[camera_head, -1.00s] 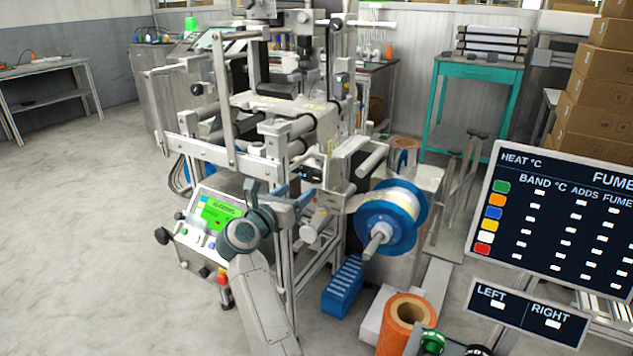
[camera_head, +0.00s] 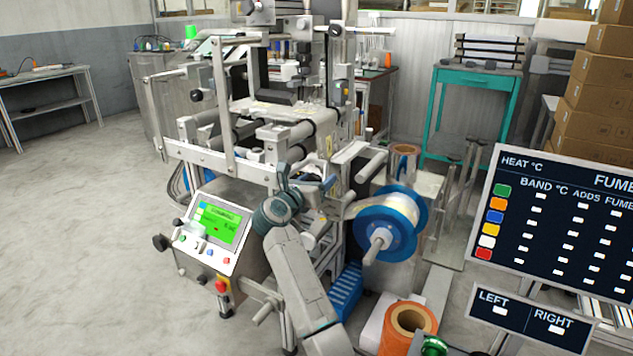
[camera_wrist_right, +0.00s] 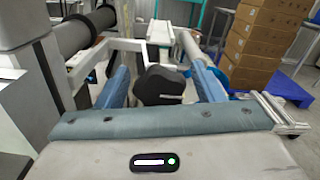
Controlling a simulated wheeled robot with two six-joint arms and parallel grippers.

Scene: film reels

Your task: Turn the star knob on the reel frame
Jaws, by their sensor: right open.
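The black star knob (camera_wrist_right: 160,86) shows in the right wrist view, on the reel frame (camera_wrist_right: 112,46). My right gripper (camera_wrist_right: 158,72) is open, with one blue finger on each side of the knob. A gap shows between the knob and each finger, and I cannot tell whether anything touches. In the head view my right gripper (camera_head: 306,180) is at the front of the machine, left of the blue-flanged film reel (camera_head: 388,226). The knob cannot be made out there behind the gripper. My left gripper is not in view.
A control box with a green screen (camera_head: 216,223) stands left of my right arm. A blue slotted bin (camera_head: 345,290) and an orange roll (camera_head: 410,320) are on the floor to the right. Machine bars and rollers (camera_head: 265,133) crowd the space beyond the gripper. The left floor is clear.

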